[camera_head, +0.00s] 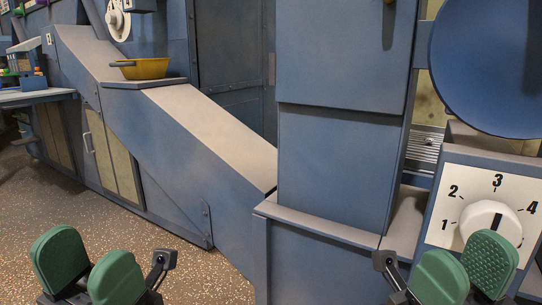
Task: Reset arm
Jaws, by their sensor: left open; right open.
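My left gripper (88,272) is at the lower left, open and empty, with green pads apart above the speckled floor. My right gripper (465,272) is at the lower right, open and empty. Its far pad overlaps the lower edge of a white dial knob (490,215) in the picture; I cannot tell whether they touch. The knob sits on a panel (447,181) numbered 1 to 4, with its dark mark near upright, toward 3.
The blue-grey chute (190,160) slopes down to a tall blue housing (335,160) in the middle. A round blue disc (490,70) hangs above the dial panel. A bench with small coloured items (33,75) is at the far left. The speckled floor (60,205) at left is clear.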

